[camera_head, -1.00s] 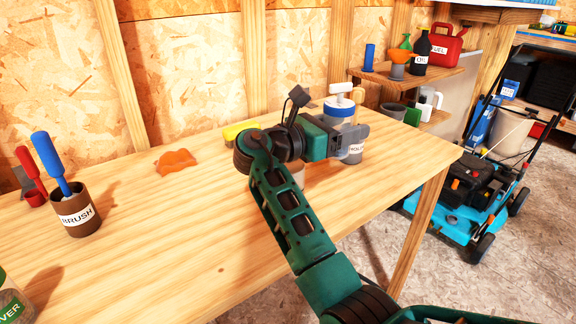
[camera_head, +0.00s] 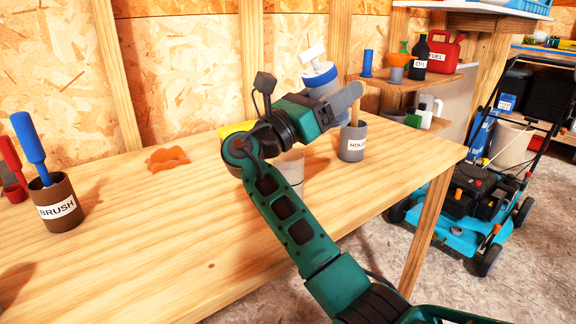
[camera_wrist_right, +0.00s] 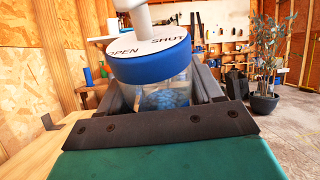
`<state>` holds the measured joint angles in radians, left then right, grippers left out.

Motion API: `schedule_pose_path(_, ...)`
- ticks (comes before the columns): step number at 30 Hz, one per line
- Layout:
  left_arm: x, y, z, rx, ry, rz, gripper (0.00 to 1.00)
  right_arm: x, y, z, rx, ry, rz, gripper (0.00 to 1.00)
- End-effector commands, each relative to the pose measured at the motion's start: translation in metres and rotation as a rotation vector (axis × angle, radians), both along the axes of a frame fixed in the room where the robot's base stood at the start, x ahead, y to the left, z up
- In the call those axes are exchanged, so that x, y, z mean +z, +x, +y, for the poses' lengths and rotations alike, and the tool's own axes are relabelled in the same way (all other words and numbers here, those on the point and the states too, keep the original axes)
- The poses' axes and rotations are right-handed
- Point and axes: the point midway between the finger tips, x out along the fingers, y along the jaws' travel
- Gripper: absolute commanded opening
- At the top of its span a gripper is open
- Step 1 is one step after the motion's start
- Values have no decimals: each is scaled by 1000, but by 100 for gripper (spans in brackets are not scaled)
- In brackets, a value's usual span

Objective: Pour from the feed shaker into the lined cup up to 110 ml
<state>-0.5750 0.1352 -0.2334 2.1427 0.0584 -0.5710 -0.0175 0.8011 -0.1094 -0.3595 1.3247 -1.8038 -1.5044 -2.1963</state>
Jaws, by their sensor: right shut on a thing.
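The feed shaker (camera_head: 319,75) has a white and blue lid with a white handle or spout on top. My right gripper (camera_head: 338,103) is shut on it and holds it above the bench, tilted a little to the left. In the right wrist view, the lid (camera_wrist_right: 150,62) reads OPEN and SHUT, and the clear body (camera_wrist_right: 168,97) with blue contents sits between the fingers. A pale cup (camera_head: 291,168), probably the lined cup, stands on the bench below my right wrist. My arm hides part of it, and its lines cannot be made out. My left gripper is out of view.
A grey holder cup (camera_head: 353,144) with a wooden stick stands right of the pale cup. A yellow thing (camera_head: 236,129) lies behind my arm. An orange thing (camera_head: 167,159) and a brown brush cup (camera_head: 57,207) are at left. The bench's front middle is clear.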

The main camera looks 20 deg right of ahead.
Motion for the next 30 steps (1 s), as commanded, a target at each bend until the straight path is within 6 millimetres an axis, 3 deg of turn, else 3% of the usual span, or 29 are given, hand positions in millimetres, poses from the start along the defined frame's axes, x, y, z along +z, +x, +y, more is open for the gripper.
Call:
schedule_pose_path(13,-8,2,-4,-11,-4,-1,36,36,-2,17,-1,-225,-22,30)
schedule_pose_path(27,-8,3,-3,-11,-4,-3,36,81,-2,21,-2,-452,-42,30)
schedule_pose_path(30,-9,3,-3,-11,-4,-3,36,81,-2,21,-1,-457,-41,30)
